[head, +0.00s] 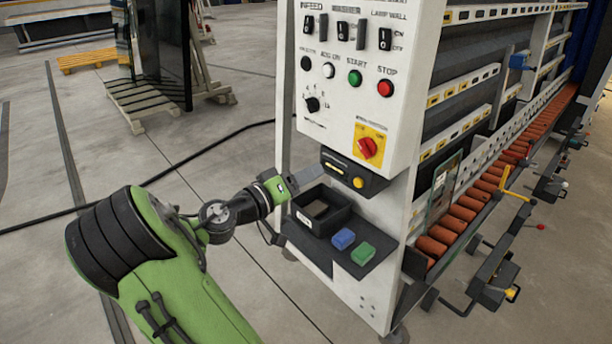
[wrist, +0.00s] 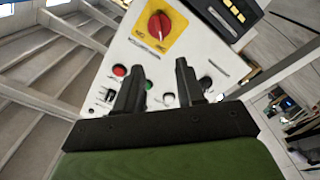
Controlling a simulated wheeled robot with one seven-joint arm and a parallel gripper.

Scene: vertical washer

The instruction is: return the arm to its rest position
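My green arm reaches from the lower left in the head view toward the white control cabinet (head: 345,95). My gripper (head: 300,178) is in front of the cabinet, near the dark box with a yellow button below the panel. In the wrist view my gripper (wrist: 160,80) shows two black fingers standing apart, with nothing between them but the panel behind. Whether the fingertips touch the cabinet, I cannot tell.
A shelf on the cabinet carries a black bin (head: 319,211), a blue block (head: 343,239) and a green block (head: 363,254). A red-and-yellow rotary switch (head: 368,147) is above. Red rollers (head: 470,205) run right. A black cable crosses the open floor behind my arm.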

